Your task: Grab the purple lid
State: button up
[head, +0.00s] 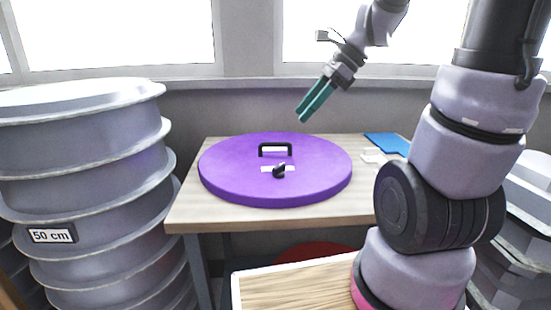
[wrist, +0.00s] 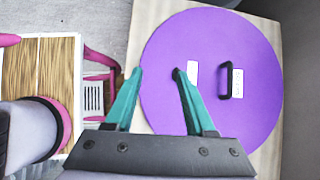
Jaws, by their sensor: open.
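The purple lid (head: 240,178) is a large round disc lying flat on a wooden table in the head view. It carries a black bracket handle (head: 275,146), a small black knob (head: 280,171) and a white label. The lid also fills the right half of the wrist view (wrist: 205,50), where the handle (wrist: 225,80) is right of the fingers. My gripper (head: 308,112) has teal fingers, is open and empty, and hangs above the lid's far right part in the head view. In the wrist view its fingertips (wrist: 158,72) are spread apart, the right one overlapping the knob.
The wooden table (head: 200,216) also holds a blue flat item (head: 387,144) and small white pieces at the right. A stack of grey moulds (head: 95,200) marked 50 cm stands close at the left. More grey moulds are at the right. A window wall stands behind.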

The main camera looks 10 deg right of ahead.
jog(key=w+f+m+y, duration=0.55)
jog(key=w+m, duration=0.35)
jog(key=m, duration=0.5)
jog(key=m+t, duration=0.5)
jog(key=m, duration=1)
send_near(279, 144)
jog(key=shift+w+a+f+y, duration=0.25)
jog(key=shift+a+f+y, duration=0.25)
jog(key=shift+f, duration=0.2)
jog(key=shift+w+a+f, duration=0.15)
jog(key=shift+w+a, duration=0.1)
jog(key=shift+a, duration=0.05)
jog(key=x, duration=1)
jog(key=shift+w+r, duration=0.15)
jog(key=shift+r, duration=0.05)
grip_shut()
